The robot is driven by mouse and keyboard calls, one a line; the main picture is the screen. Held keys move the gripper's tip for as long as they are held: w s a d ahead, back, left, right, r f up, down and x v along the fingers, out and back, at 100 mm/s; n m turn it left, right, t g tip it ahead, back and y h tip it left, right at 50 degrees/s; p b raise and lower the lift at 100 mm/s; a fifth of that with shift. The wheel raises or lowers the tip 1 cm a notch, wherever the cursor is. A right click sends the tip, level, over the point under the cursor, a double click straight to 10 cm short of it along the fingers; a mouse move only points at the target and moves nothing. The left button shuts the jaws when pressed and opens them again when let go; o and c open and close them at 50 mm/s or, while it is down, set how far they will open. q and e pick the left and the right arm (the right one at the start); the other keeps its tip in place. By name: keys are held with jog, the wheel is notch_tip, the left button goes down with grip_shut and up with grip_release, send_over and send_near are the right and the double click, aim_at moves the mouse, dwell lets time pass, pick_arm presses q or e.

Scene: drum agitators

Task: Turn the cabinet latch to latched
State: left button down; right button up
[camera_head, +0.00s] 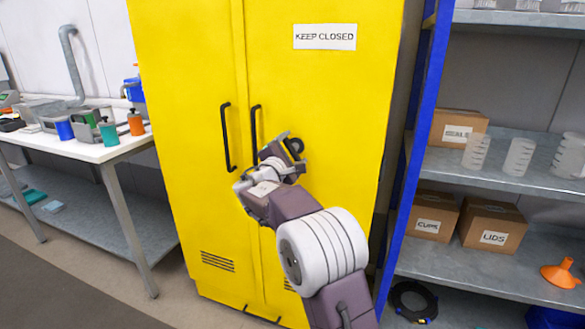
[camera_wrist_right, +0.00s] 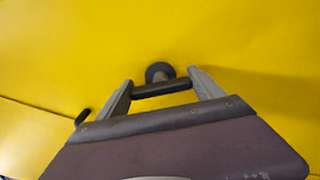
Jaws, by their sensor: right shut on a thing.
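The yellow cabinet (camera_head: 330,100) stands closed, with a "KEEP CLOSED" label (camera_head: 324,37) high on its right door. My right gripper (camera_head: 283,146) is up against that door, right of the door handles. In the right wrist view, the fingers of my right gripper (camera_wrist_right: 162,90) are shut on the dark bar of the cabinet latch (camera_wrist_right: 162,89). A round dark hub (camera_wrist_right: 159,72) shows just behind the bar, against the yellow door. My gripper hides much of the latch in the head view, so I cannot tell its setting there. My left gripper is not in view.
Two black door handles (camera_head: 226,137) (camera_head: 254,130) stand out just left of my right gripper. A blue-posted shelf (camera_head: 411,150) with boxes and beakers stands close on the right. A white workbench (camera_head: 95,150) with bottles is on the left.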

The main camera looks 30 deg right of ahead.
jog(key=m+b, duration=0.1)
jog(key=b, duration=0.1)
jog(key=m+b, duration=0.2)
jog(key=shift+f+m+b, duration=0.3)
jog(key=shift+f, duration=0.1)
jog(key=shift+r+m+b, duration=0.2)
jog(key=shift+m+b, duration=1.4)
jog(key=o, duration=1.4)
jog(key=shift+c, duration=0.2)
jog(key=shift+r, duration=0.1)
jog(key=v, duration=0.9)
jog(key=shift+b, duration=0.3)
